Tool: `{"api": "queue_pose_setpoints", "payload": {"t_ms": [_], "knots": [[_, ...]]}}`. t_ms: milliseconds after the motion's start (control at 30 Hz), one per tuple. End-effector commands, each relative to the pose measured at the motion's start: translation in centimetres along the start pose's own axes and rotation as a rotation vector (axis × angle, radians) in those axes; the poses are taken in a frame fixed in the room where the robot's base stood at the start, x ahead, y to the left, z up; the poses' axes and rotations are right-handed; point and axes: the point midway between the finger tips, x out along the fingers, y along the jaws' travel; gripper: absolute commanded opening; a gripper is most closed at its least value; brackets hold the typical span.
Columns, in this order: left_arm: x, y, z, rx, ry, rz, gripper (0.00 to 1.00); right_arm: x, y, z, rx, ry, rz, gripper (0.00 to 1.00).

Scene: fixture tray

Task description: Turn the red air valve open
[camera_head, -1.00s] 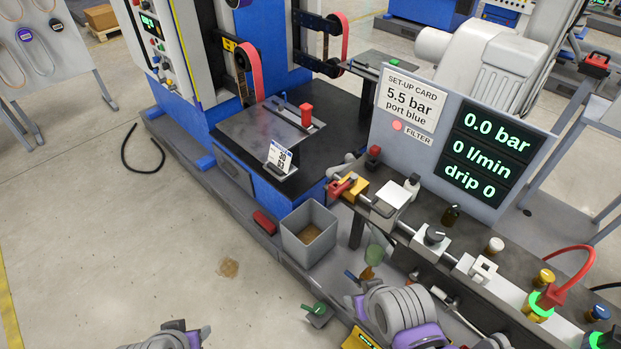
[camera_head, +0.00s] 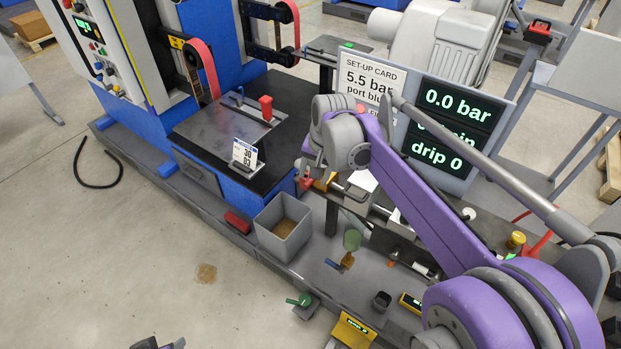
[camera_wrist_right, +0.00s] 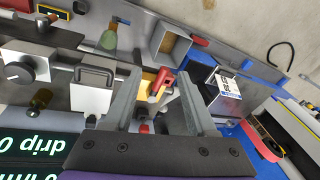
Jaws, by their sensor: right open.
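The red air valve shows in the right wrist view as a red handle (camera_wrist_right: 162,82) on a yellow body (camera_wrist_right: 147,86). In the head view the red handle (camera_head: 305,183) peeks out beside the yellow body (camera_head: 321,184), partly covered by my right wrist. My right gripper (camera_wrist_right: 158,78) is open, with its two fingers on either side of the valve. I cannot tell whether either finger touches it. Only a small part of my left gripper (camera_head: 158,343) shows at the bottom edge of the head view; its jaws cannot be made out.
A grey bin (camera_head: 283,228) stands in front of the valve rail, with a red block (camera_head: 237,222) to its left. The display panel (camera_head: 453,120) reads 0.0 bar, partly hidden by my right arm. A set-up card (camera_head: 371,80) says 5.5 bar, port blue.

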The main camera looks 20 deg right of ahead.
Motion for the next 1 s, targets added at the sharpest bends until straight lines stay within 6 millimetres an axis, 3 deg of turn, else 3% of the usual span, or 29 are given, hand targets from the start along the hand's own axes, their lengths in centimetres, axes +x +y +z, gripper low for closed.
{"api": "queue_pose_setpoints", "payload": {"t_ms": [100,333,567,1000], "knots": [[0.2,0.0,0.2,0.000,-0.001,0.000,0.50,1.4,-0.8,-3.7,0.119,-0.033,0.011,0.57],[0.3,0.0,0.3,0.000,-0.002,0.000,0.50,3.5,-1.3,-7.7,0.269,-0.076,0.027,0.57],[0.3,0.0,0.3,0.000,-0.002,0.000,0.50,4.8,-1.3,-8.3,0.300,-0.084,0.031,0.57],[0.6,0.0,0.6,0.000,-0.004,0.000,0.50,12.5,-1.2,-7.6,0.298,-0.084,0.031,0.57]]}}
